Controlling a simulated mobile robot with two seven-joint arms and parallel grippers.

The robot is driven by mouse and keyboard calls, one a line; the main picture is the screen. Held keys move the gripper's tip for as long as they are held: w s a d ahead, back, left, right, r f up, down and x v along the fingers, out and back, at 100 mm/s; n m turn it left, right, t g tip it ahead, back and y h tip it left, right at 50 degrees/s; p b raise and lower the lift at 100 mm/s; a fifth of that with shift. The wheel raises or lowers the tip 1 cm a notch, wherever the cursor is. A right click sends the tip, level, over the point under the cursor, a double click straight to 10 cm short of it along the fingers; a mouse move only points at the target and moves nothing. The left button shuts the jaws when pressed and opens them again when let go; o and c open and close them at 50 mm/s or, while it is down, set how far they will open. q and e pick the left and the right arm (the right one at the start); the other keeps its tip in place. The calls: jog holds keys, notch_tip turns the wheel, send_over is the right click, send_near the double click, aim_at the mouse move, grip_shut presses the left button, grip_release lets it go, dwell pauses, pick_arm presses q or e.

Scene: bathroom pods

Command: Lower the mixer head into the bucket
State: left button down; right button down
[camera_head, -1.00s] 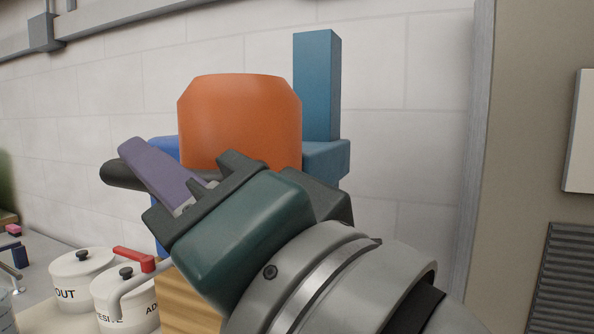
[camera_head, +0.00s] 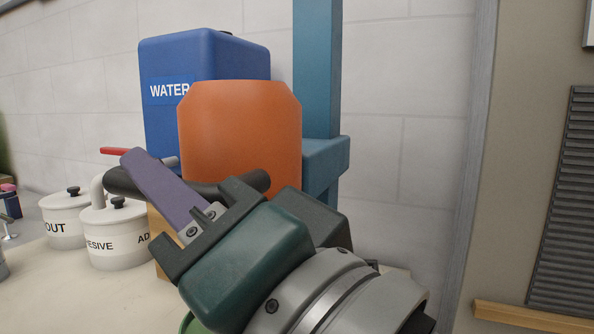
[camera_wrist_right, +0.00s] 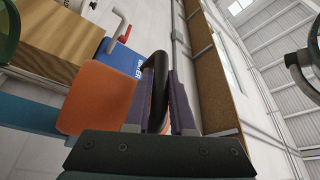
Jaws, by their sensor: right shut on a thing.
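The mixer head has an orange body (camera_head: 240,135) and a dark bar handle (camera_head: 120,183), in the middle of the head view. It sits in front of a teal post (camera_head: 317,80). My right gripper (camera_head: 140,165) has its purple fingers closed around the handle. In the right wrist view, the black handle (camera_wrist_right: 159,85) runs between the two fingers, with the orange body (camera_wrist_right: 92,97) beside them. A green curved edge (camera_head: 187,322) peeks out below my gripper; it may be the bucket rim, but the rest is hidden. My left gripper is not in view.
A blue water container (camera_head: 200,60) stands behind the mixer, near a wooden block (camera_head: 157,225). White lidded pots (camera_head: 117,245) stand on the pale counter (camera_head: 60,290) at left. A wooden ledge (camera_head: 535,318) is at lower right.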

jog(key=shift+f+b, duration=0.3)
jog(key=shift+f, duration=0.55)
jog(key=c, duration=0.8)
grip_release()
jog(key=shift+o, duration=0.2)
jog(key=shift+r, duration=0.15)
jog(key=b+v, duration=0.2)
jog(key=v, duration=0.8)
